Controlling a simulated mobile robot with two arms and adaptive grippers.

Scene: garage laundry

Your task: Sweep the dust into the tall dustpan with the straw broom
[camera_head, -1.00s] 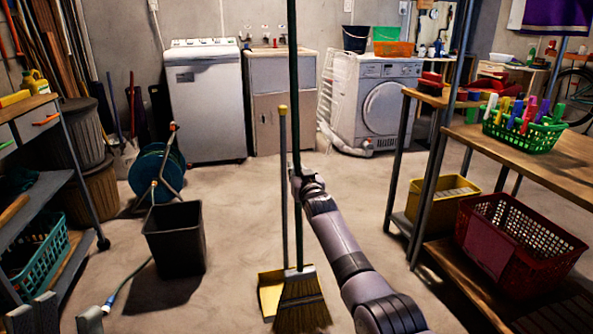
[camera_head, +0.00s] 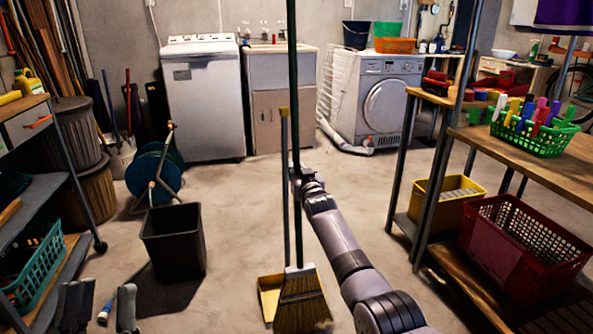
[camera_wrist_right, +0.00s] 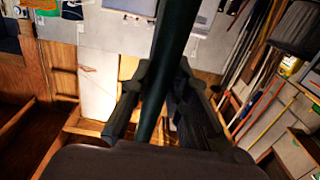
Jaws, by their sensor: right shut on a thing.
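The straw broom (camera_head: 302,300) stands upright with its bristles at the floor and a long dark green handle. My right gripper (camera_head: 300,176) is shut around that handle, which also crosses the right wrist view (camera_wrist_right: 168,60) between the fingers. The tall dustpan (camera_head: 268,288) is yellow with a long grey, yellow-tipped handle. It stands just left of and behind the broom, whose bristles hide part of its pan. My left gripper (camera_head: 100,306) is at the lower left, open and empty, fingers apart. I cannot make out the dust clearly; the floor by the bristles is partly hidden.
A black bin (camera_head: 174,242) and a hose reel (camera_head: 155,172) stand left of the dustpan. A shelf cart (camera_head: 45,190) is at the left edge. A workbench (camera_head: 530,165) with a red basket (camera_head: 525,247) below stands right. Open floor lies toward the washers.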

